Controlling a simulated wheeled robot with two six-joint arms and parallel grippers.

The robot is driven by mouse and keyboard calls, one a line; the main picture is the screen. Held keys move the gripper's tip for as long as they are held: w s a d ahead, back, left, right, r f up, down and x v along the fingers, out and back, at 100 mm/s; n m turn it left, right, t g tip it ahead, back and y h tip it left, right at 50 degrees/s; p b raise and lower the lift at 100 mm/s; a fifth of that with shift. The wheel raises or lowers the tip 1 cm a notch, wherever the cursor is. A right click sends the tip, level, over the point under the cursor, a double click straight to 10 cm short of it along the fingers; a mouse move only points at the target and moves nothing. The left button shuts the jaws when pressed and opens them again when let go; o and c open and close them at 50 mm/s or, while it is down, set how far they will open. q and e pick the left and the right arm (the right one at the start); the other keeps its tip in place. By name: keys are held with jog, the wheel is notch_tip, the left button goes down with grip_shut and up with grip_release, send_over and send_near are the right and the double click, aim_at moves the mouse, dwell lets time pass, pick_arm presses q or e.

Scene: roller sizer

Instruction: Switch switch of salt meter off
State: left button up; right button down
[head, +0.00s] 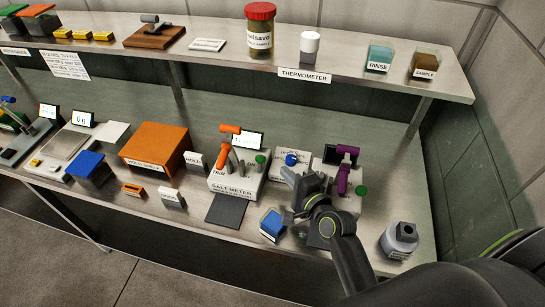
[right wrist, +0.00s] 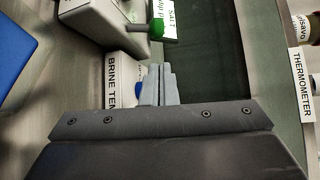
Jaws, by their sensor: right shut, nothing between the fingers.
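The salt meter (head: 232,187) is a pale box on the bench in the head view, with an orange handle on top, a lit display (head: 247,140) behind it and a green-knobbed lever (head: 260,160) at its right side. In the right wrist view the green knob (right wrist: 157,28) shows on its stem beside the display (right wrist: 171,18). My right gripper (head: 288,174) is shut and empty, right of the salt meter and close to the brine temperature box (head: 284,158). In the right wrist view its fingertips (right wrist: 162,72) are apart from the green knob. My left gripper is not in view.
A blue knob (head: 291,159) sits on the brine box. A device with a purple handle (head: 343,180) stands right of my arm. A dark mat (head: 226,209) and a blue-topped block (head: 271,223) lie in front. The shelf (head: 352,83) overhangs the back.

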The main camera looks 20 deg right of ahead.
aim_at(260, 165)
jog(key=p+x, duration=0.1)
jog(key=x, duration=0.5)
jog(key=shift+w+a, duration=0.1)
jog(key=shift+w, duration=0.3)
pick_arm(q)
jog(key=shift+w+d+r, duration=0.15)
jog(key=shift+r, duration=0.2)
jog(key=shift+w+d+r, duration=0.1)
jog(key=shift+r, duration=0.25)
pick_arm(e)
jog(key=shift+w+a+f, duration=0.15)
jog(key=shift+w+f, duration=0.05)
jog(key=shift+w, duration=0.5)
